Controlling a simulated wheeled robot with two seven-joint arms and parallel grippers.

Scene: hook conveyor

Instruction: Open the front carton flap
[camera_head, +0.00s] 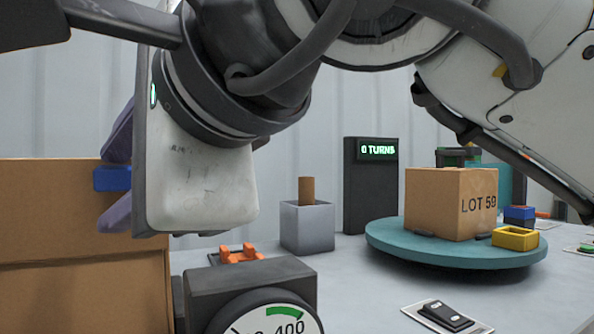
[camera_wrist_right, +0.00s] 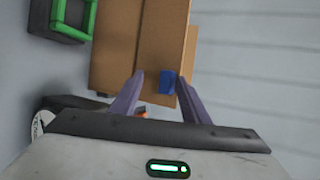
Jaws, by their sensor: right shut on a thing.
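The brown carton (camera_head: 70,225) stands at the left edge of the head view, partly cut off. It also shows in the wrist view (camera_wrist_right: 118,45), with a cardboard flap panel (camera_wrist_right: 162,32) along its side. A blue tab (camera_head: 112,179) is at the carton's edge, and it shows in the wrist view (camera_wrist_right: 167,83) against the flap. My right gripper (camera_head: 116,178) has its two purple fingers on either side of the blue tab, shut on it; they also show in the wrist view (camera_wrist_right: 158,88). The tab's contact faces are partly hidden. My left gripper is not in view.
A dark dial gauge (camera_head: 250,290) stands close right of the carton, with an orange cradle (camera_head: 240,254) behind it. A grey holder (camera_head: 307,226) with a brown peg and a "0 TURNS" display (camera_head: 371,185) stand farther back. A teal turntable (camera_head: 455,258) carries a "LOT 59" box (camera_head: 450,203).

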